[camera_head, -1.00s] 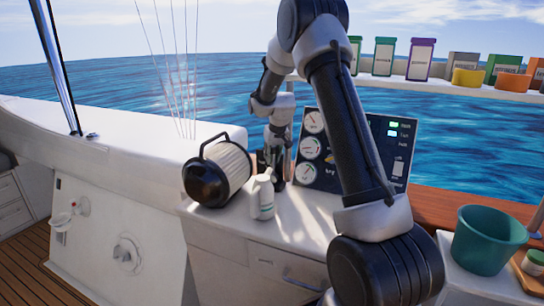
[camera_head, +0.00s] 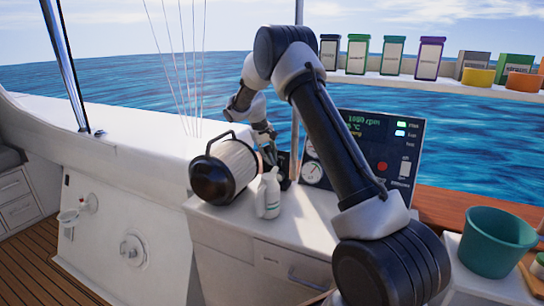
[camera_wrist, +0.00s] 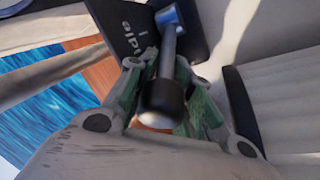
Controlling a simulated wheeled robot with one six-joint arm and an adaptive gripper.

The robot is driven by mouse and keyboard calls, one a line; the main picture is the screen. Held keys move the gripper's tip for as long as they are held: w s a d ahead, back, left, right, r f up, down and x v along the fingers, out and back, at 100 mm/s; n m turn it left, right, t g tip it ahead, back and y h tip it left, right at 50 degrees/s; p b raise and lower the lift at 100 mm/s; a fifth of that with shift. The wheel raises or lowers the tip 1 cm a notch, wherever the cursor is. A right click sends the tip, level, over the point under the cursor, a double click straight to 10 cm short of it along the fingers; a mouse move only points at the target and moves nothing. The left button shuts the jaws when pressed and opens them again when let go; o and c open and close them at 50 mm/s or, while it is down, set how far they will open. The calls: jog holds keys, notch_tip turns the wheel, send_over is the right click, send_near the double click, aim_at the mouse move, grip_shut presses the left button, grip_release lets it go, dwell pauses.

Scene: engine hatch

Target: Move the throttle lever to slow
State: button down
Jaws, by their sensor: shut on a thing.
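The throttle lever (camera_wrist: 168,60) shows in the wrist view as a metal rod with a black knob. It rises from a dark plate (camera_wrist: 128,30) with partly readable white lettering that looks like "Idle". My gripper (camera_wrist: 163,100) has its greenish finger pads on both sides of the knob and is shut on the lever. In the head view my gripper (camera_head: 275,168) is low behind the white bottle, beside the instrument panel (camera_head: 375,150). The lever cannot be made out there, hidden by my arm and the objects in front.
A teal bucket (camera_head: 497,243) is at the right. Several containers line the shelf (camera_head: 440,88) at the back.

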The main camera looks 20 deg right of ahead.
jog(key=shift+w+a+r, duration=0.1)
jog(key=shift+w+r, duration=0.05)
jog(key=shift+r, duration=0.15)
jog(key=c, duration=1.5)
grip_release()
jog(key=shift+o, duration=0.2)
jog(key=shift+f, duration=0.1)
jog(key=v, duration=1.2)
